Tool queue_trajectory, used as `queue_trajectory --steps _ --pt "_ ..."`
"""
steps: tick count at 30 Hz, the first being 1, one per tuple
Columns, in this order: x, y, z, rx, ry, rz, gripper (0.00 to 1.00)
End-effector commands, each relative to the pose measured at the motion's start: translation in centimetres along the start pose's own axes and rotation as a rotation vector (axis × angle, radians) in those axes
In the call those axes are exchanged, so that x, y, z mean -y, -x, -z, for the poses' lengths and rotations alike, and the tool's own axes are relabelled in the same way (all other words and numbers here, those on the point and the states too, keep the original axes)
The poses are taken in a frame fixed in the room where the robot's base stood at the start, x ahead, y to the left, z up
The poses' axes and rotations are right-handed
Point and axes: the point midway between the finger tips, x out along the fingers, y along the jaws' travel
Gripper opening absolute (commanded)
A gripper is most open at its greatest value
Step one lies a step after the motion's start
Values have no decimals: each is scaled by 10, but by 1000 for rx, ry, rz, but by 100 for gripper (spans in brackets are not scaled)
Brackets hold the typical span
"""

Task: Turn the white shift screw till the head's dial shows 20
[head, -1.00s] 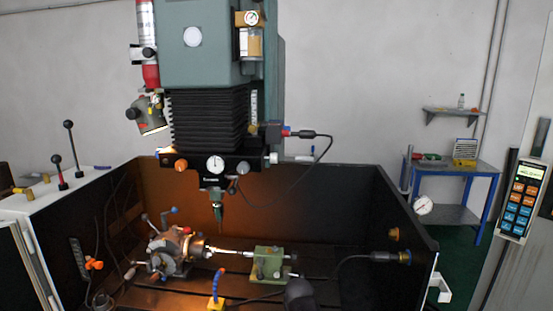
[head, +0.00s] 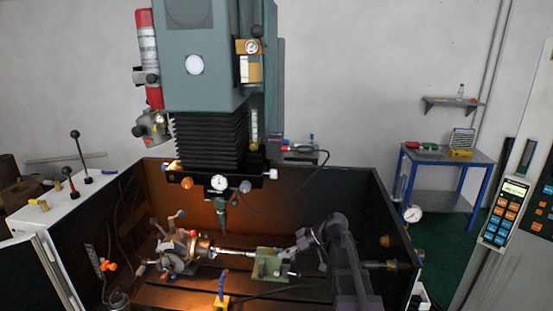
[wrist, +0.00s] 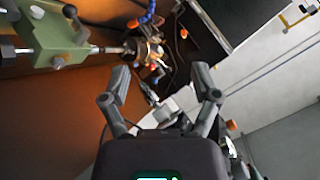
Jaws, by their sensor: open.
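The machine's green head (head: 200,60) stands over the enclosure. On the dark bar below its bellows sits a small round white dial (head: 219,183); its reading is too small to make out. A small white knob (head: 272,173) at the bar's right end may be the white shift screw, but I cannot be sure. My gripper (head: 287,254) is low in the enclosure, beside the green tailstock and well below the bar. In the wrist view my gripper (wrist: 162,80) has its two fingers spread apart, with nothing held between them. The wrist view does not show the dial clearly.
An indexing chuck (head: 180,250) and the green tailstock (head: 268,264) stand on the slotted table. A blue hose (head: 222,284) rises in front. A round gauge (head: 413,214) is at the enclosure's right edge. A control pendant (head: 506,212) hangs at right. Space above the tailstock looks clear.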

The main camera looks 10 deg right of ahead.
Motion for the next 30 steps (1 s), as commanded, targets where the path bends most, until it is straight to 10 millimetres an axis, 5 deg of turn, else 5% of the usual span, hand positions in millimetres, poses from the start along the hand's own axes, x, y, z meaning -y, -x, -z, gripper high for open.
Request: queue_trajectory --steps 1,6,15,21,30 --pt "1 25 26 -53 43 30 79" --pt "3 85 80 -247 213 116 79" --pt "2 186 145 -559 472 166 79" --pt "1 214 158 -652 548 165 79" --pt "0 217 158 -664 558 164 79"
